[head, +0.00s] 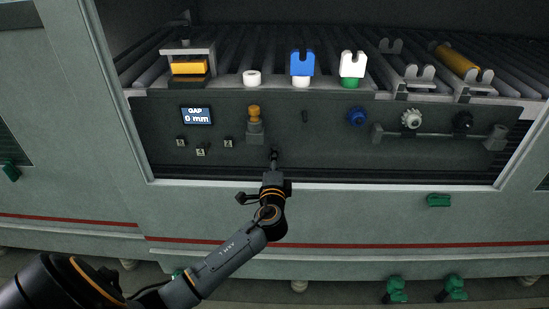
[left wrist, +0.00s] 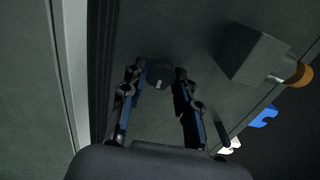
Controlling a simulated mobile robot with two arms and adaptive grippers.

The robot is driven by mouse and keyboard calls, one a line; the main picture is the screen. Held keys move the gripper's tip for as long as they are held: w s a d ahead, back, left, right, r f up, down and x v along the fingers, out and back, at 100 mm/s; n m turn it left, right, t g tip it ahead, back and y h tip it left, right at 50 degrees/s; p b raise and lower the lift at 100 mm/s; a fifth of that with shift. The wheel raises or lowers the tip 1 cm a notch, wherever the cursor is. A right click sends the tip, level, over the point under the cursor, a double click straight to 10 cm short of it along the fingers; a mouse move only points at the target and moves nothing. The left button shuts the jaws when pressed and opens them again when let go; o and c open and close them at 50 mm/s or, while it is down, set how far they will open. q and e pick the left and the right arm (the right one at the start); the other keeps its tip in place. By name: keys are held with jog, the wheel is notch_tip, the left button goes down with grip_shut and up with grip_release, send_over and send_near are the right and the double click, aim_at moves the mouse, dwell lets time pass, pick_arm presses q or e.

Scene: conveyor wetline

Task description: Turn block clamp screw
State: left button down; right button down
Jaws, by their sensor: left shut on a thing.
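My left gripper (head: 274,154) reaches up to the dark front panel, just below and right of a grey block with an orange knob (head: 254,110). In the head view the gripper hides this knob. The grey block (left wrist: 255,55) and its orange end (left wrist: 300,76) show at the upper right of the wrist view. My right gripper is not in view.
A display (head: 197,116) reads GAP 0 mm, with small labelled buttons below it. A blue knob (head: 357,117) and a grey bar (head: 440,134) with two toothed wheels sit to the right. Above are rollers, a yellow block (head: 188,67), and blue (head: 302,63) and white (head: 352,64) forked pieces.

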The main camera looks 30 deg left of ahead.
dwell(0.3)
pick_arm(q)
jog(key=c, duration=1)
grip_release()
jog(key=v, duration=1.2)
